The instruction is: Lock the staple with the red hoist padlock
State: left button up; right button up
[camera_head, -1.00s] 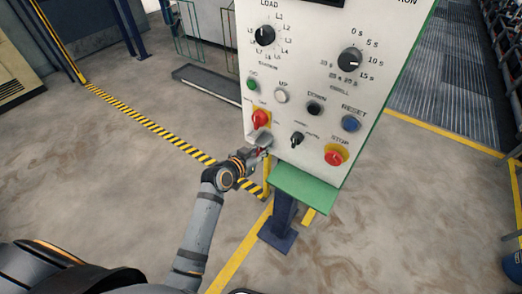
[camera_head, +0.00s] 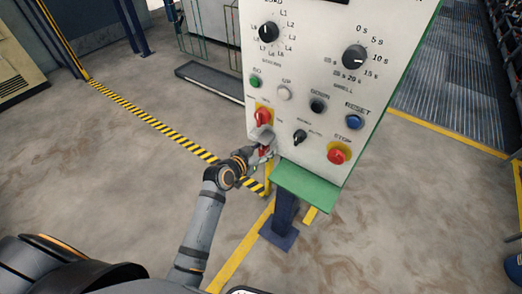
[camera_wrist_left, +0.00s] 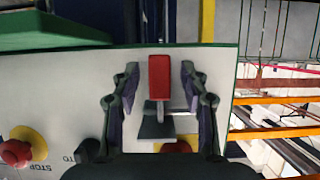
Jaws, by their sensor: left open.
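The red padlock (camera_wrist_left: 158,77) is in the middle of the left wrist view, body toward the top and pale shackle toward the dark grey hasp part (camera_wrist_left: 157,127). In the head view the padlock (camera_head: 265,152) is a small red patch below the grey hasp (camera_head: 262,134), at the panel's lower left edge. I cannot tell whether the shackle passes through the staple or is closed. My left gripper (camera_wrist_left: 160,78) is open, one finger on each side of the padlock with gaps; it also shows in the head view (camera_head: 263,155). My right gripper is not in view.
The white control panel (camera_head: 290,60) carries a red switch (camera_head: 263,116) just above the hasp, a black selector (camera_head: 300,136) and a red stop button (camera_head: 338,153). A green ledge (camera_head: 305,186) juts out below.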

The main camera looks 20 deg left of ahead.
pick_arm(q)
jog(key=v, duration=1.2)
jog(key=s+a+f+n+g+y+p, duration=0.1)
jog(key=s+a+f+g, duration=0.15)
jog(key=f, duration=0.75)
jog(key=s+a+f+n+g+y, duration=0.1)
jog(key=s+a+f+y, duration=0.15)
jog(key=f, duration=0.75)
jog(key=s+a+f+n+g+y+p, duration=0.15)
jog(key=a+f, duration=0.25)
jog(key=f, duration=0.6)
jog(key=s+f+g, duration=0.2)
jog(key=s+f, duration=0.4)
jog(key=s, duration=0.4)
jog(key=s+a+f+g, duration=0.1)
jog(key=s+f+g, duration=0.1)
jog(key=s+f, duration=0.4)
jog(key=s+a+f+g+p, duration=0.1)
jog(key=s+f, duration=0.5)
jog(key=s, duration=0.7)
jog(key=shift+s+f+g, duration=0.25)
jog(key=shift+s+g, duration=0.05)
jog(key=shift+g, duration=0.4)
